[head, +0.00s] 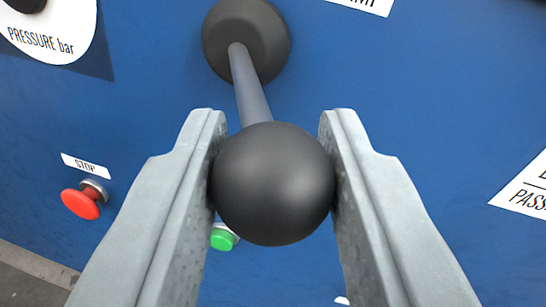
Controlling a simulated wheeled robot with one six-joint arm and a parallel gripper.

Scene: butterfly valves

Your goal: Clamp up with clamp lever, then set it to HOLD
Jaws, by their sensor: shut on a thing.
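The clamp lever has a black ball knob (272,185) on a grey rod (247,85). The rod runs up to a round black base (246,38) on the blue panel. My gripper (273,175) is shut on the ball knob, with one grey finger touching each side of it. The knob sticks out toward me and hides part of the panel behind it. A white label at the top edge is cut off, and only the end of its word shows.
A blue panel (420,110) fills the view. A red button (81,203) under a STOP label (85,166) is at left, and a green button (223,238) shows behind my left finger. A pressure gauge (55,28) is at upper left. A partly cut-off label (525,190) is at right.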

